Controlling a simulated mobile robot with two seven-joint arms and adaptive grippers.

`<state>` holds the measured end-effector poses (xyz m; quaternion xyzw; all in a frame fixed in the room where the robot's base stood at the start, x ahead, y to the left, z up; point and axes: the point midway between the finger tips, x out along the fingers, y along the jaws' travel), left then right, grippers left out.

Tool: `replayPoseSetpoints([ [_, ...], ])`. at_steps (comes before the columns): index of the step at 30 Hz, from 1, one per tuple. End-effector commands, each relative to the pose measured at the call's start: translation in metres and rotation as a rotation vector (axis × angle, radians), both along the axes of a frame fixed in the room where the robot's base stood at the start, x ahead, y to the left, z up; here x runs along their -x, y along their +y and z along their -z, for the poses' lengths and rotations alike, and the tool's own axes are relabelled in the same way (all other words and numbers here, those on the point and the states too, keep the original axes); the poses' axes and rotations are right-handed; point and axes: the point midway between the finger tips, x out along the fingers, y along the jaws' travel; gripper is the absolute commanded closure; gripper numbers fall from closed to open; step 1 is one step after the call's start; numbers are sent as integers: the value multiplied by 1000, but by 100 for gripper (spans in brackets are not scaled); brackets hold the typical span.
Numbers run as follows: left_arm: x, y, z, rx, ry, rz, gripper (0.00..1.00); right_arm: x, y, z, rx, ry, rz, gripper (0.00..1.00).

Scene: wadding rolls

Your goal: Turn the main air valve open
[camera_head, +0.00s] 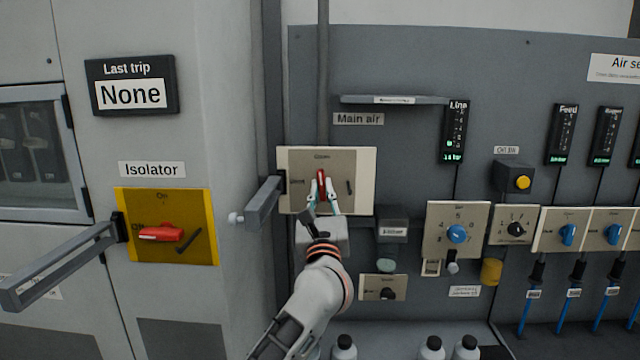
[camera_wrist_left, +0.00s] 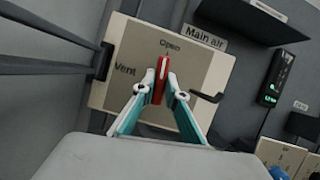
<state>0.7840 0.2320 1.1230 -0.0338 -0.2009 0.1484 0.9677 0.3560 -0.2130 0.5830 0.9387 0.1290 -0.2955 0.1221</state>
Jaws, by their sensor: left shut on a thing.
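The main air valve plate (camera_head: 366,170) is on the grey wall under the "Main air" label (camera_head: 357,119). It also shows in the left wrist view (camera_wrist_left: 205,112), marked "Open" at the top and "Vent" at the left. Its red handle (camera_head: 321,179) stands upright and points at the "Open" mark. My left gripper (camera_head: 323,192) is shut on this handle, with one fingertip on each side. In the left wrist view the red handle (camera_wrist_left: 160,76) sits between the fingertips. My right gripper is not in view.
A grey hinged bar (camera_head: 262,203) juts out left of the plate. Another bar (camera_head: 62,263) juts out by the isolator (camera_head: 165,252), whose red handle lies sideways. A shelf (camera_head: 395,99) sticks out above. Dials and a yellow button (camera_head: 522,182) are to the right.

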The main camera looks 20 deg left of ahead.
Motion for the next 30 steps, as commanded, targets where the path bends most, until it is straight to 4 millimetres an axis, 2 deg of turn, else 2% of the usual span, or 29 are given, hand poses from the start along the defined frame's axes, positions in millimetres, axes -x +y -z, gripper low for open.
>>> replayPoseSetpoints([
  [1, 1, 2, -9, -27, 0, -3, 100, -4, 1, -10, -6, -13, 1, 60],
  [6, 1, 2, -7, -92, 20, -3, 100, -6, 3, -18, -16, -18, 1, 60],
  [25, 0, 2, -4, -138, 33, -3, 100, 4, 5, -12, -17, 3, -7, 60],
  [26, 0, 2, -4, -138, 33, -3, 85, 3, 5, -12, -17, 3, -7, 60],
  [27, 0, 2, -4, -138, 33, -3, 75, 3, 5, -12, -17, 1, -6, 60],
  [28, 0, 2, -4, -138, 33, -3, 71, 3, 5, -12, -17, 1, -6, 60],
  [30, 0, 2, -4, -138, 34, -3, 71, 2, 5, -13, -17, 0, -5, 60],
])
